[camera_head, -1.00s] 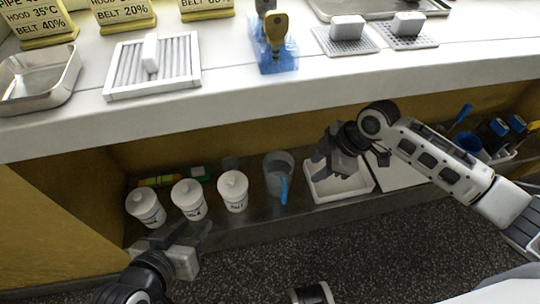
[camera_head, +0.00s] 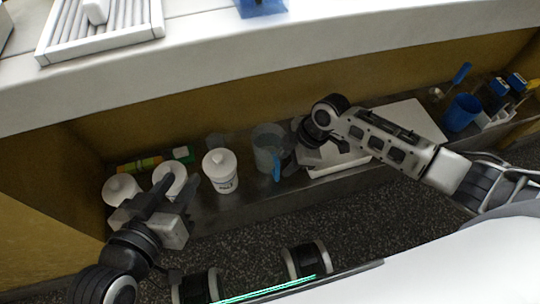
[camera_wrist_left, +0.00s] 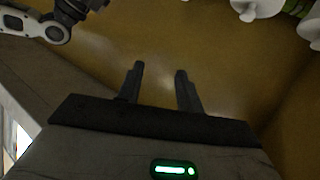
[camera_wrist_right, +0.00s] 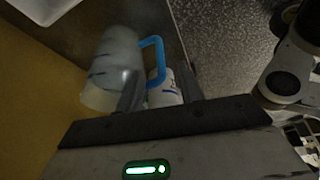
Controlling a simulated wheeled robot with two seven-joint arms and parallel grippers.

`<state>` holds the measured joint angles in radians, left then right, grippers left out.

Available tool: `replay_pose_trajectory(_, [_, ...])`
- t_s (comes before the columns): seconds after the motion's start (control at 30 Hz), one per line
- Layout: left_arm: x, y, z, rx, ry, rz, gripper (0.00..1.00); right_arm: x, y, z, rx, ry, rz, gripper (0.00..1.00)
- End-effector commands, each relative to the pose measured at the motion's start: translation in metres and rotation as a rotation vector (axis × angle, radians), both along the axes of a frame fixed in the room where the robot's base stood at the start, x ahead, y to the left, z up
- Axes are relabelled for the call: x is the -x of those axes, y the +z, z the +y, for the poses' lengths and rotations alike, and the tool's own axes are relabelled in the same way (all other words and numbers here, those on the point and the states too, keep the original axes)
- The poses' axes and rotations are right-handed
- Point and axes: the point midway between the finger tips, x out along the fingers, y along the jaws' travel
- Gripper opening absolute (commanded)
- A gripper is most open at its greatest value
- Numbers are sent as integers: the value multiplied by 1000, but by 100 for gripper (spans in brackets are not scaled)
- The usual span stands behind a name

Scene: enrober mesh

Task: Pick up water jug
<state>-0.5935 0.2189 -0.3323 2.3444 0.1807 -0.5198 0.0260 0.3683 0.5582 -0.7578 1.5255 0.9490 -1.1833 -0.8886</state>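The water jug (camera_head: 267,150) is a clear, greyish jug with a blue handle, on the low shelf to the right of the white lidded tubs. In the right wrist view the jug (camera_wrist_right: 115,58) is ahead of the fingers, its blue handle toward the gap between them. My right gripper (camera_head: 297,152) is just right of the jug, open and empty; whether it touches the jug I cannot tell. My left gripper (camera_head: 176,197) is open and empty in front of the tubs, partly hiding them; its fingers also show apart in the left wrist view (camera_wrist_left: 158,85).
A white tub (camera_head: 220,172) stands just left of the jug, with more tubs (camera_head: 121,188) further left. A white tray (camera_head: 345,165) is beneath my right arm. A blue cup (camera_head: 461,112) stands far right. The white counter (camera_head: 200,80) overhangs the shelf.

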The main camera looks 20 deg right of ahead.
Motion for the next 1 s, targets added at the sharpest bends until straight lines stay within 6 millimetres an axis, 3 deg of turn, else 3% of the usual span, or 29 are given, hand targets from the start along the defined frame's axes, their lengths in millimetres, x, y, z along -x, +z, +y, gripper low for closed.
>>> replay_pose_trajectory(0.03, [0,-2,-1,8,0,-14,36,0,-12,4,-1,1,2,37])
replay_pose_trajectory(0.2, [1,5,-4,47,-4,-50,36,-2,-34,14,-1,0,2,37])
replay_pose_trajectory(0.53, [1,12,-5,73,-5,-56,36,-3,-39,16,0,0,0,37])
replay_pose_trajectory(0.67, [1,11,-5,72,-6,-56,36,-3,-39,16,0,0,1,4])
replay_pose_trajectory(0.7, [1,11,-5,72,-6,-56,36,-3,-39,16,0,0,1,0])
replay_pose_trajectory(1.0, [1,11,-5,70,-6,-55,36,-3,-39,16,-1,0,0,0])
